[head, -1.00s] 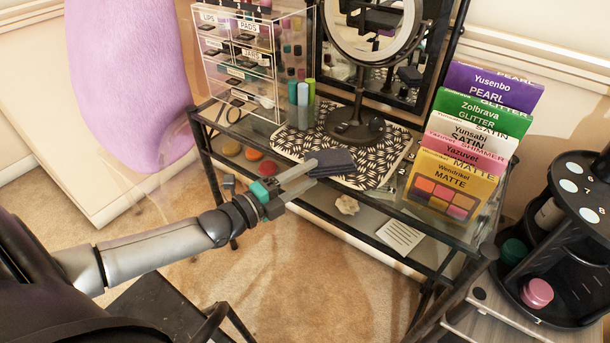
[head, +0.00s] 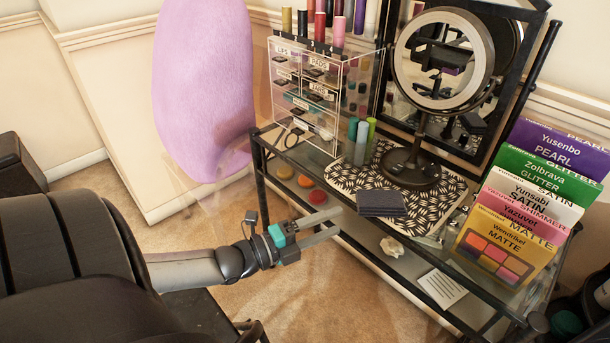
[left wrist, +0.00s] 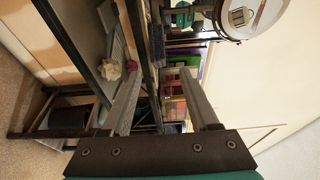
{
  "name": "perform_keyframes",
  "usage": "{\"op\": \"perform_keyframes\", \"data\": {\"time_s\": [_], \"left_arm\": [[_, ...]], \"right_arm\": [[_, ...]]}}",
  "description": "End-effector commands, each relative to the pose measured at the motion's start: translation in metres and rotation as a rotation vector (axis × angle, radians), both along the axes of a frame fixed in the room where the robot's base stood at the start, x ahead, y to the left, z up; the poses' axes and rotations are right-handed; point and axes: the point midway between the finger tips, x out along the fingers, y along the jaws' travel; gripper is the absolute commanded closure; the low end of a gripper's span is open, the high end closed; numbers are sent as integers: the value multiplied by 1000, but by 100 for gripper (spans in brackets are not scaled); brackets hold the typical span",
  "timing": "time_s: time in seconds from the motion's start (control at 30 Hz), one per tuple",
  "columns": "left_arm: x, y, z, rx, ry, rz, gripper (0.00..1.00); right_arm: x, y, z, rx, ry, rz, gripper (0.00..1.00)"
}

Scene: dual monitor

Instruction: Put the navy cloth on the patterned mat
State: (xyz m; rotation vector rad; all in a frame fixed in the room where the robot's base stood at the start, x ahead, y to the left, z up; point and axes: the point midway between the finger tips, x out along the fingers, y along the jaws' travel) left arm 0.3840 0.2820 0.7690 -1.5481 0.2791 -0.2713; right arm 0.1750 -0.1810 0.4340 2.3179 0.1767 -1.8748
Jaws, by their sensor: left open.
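The navy cloth (head: 381,203) lies folded and flat at the front edge of the black-and-white patterned mat (head: 345,177) on the glass table top. Most of it appears to rest on the mat; I cannot tell whether its front edge overhangs. My left gripper (head: 338,221) is open and empty, just left of the cloth and apart from it, by the table's front edge. Its two fingers (left wrist: 160,74) also show spread in the left wrist view. My right gripper is not in view.
A ring-light mirror (head: 410,167) stands on the mat behind the cloth. Small bottles (head: 360,140) and a clear drawer box (head: 305,95) stand to the left. Upright palettes (head: 495,250) stand at the right. A lower shelf holds a card (head: 442,288).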

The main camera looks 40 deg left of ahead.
Motion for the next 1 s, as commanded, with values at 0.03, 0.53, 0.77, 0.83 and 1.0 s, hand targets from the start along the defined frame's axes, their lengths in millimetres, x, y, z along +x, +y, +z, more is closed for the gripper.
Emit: {"op": "perform_keyframes", "data": {"time_s": [0.03, 0.53, 0.77, 0.83, 1.0], "left_arm": [[-8, 3, 1, 1, 4, 1, 39], [-49, 18, 1, 1, 0, 1, 39], [-50, 19, 0, 1, 0, 1, 39], [-50, 19, 0, 1, 0, 1, 39], [-50, 19, 0, 0, 0, 1, 39]], "right_arm": [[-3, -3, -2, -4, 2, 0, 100], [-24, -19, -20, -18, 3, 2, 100], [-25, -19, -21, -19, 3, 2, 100], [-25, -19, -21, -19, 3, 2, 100], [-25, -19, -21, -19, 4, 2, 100]]}}
